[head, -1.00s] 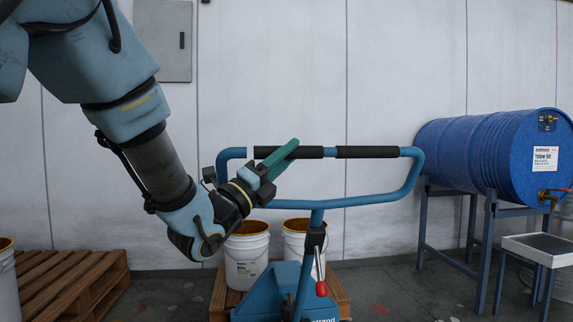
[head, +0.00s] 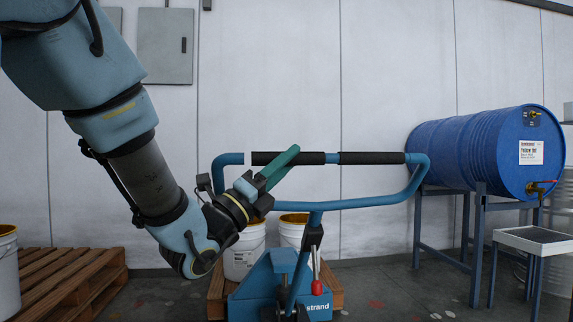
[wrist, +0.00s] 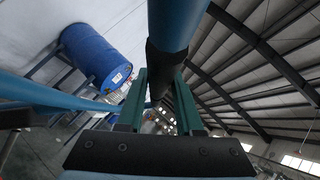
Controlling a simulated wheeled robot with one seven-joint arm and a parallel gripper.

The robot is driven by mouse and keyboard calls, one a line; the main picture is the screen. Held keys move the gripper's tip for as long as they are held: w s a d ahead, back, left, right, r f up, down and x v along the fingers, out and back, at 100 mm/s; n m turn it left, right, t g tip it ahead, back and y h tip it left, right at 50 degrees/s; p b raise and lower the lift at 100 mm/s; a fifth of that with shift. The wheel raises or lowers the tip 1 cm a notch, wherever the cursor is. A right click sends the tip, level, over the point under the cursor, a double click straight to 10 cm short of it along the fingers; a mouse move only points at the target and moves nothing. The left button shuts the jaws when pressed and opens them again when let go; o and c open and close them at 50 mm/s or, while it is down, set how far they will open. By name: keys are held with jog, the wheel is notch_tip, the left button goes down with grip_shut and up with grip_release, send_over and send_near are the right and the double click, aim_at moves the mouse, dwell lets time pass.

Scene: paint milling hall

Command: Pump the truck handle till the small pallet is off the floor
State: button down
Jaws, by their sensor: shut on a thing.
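The blue truck handle (head: 350,204) is a wide loop with black grips on its top bar. It leans towards me above the blue truck body (head: 275,285). My gripper (head: 281,163) has its green fingers shut on the left black grip. In the wrist view my gripper (wrist: 160,85) has the handle bar (wrist: 166,60) between its fingers. The small wooden pallet (head: 336,288) shows partly behind the truck, with white buckets (head: 243,258) on it. The truck hides much of it, and I cannot tell whether it is clear of the floor.
A blue drum (head: 470,150) lies on a metal stand (head: 478,235) at the right, with a small tray table (head: 533,240) in front. A larger wooden pallet (head: 85,275) and a white bucket (head: 8,275) are at the left. A pale wall closes off the back.

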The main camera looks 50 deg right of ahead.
jog(key=shift+f, duration=0.15)
jog(key=c, duration=0.6)
grip_release()
jog(key=b+v, duration=0.1)
jog(key=v, duration=0.9)
jog(key=shift+a+f, duration=0.15)
jog(key=shift+a, duration=0.2)
